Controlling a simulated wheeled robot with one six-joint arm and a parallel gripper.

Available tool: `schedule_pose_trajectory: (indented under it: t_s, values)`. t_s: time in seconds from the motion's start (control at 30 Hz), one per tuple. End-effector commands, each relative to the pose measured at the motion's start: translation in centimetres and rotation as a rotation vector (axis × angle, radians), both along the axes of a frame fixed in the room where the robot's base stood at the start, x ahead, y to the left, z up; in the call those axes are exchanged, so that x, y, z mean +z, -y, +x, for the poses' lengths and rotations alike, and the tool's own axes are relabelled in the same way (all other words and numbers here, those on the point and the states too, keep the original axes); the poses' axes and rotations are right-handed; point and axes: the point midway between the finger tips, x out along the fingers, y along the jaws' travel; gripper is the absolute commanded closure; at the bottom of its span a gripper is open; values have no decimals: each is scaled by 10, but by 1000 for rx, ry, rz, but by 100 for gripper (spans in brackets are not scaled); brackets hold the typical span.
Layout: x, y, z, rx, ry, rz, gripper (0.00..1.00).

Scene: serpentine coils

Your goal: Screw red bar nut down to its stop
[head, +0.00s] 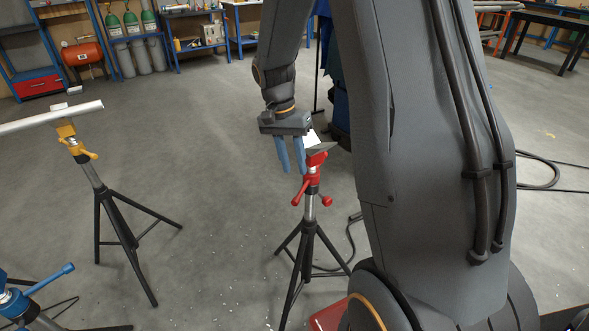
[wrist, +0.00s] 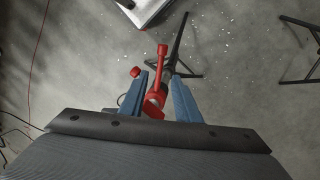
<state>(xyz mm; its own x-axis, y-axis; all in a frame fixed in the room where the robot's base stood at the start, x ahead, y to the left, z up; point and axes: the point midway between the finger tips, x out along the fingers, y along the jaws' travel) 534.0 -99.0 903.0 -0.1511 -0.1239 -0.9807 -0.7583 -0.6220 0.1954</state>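The red bar nut (head: 311,190) is on the upper post of a black tripod stand, just below a red head (head: 316,159). Red arms with knobs stick out from it. My gripper (head: 293,171) points down with two blue fingers, beside the red head and a little left of it, with the tips above the nut. In the wrist view, a red bar of the nut (wrist: 162,68) shows between the spread fingers (wrist: 160,78), with gaps on both sides. A red knob shows outside the left finger. I see no contact; the nut's threads are hidden.
A yellow-headed tripod (head: 67,131) carrying a pale pipe (head: 50,117) stands at left. A blue-handled stand (head: 45,281) is at lower left. A dark hose (head: 352,228) lies right of the red stand. The floor between the stands is mostly clear.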

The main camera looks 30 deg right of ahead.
Motion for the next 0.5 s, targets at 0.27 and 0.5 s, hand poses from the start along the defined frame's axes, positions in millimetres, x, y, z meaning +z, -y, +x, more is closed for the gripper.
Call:
schedule_pose_trajectory:
  t_s: [0.27, 0.5]
  values:
    - [0, -1, 1, 28, -4, 4, 92]
    - [2, -12, 18, 424, -68, 59, 100]
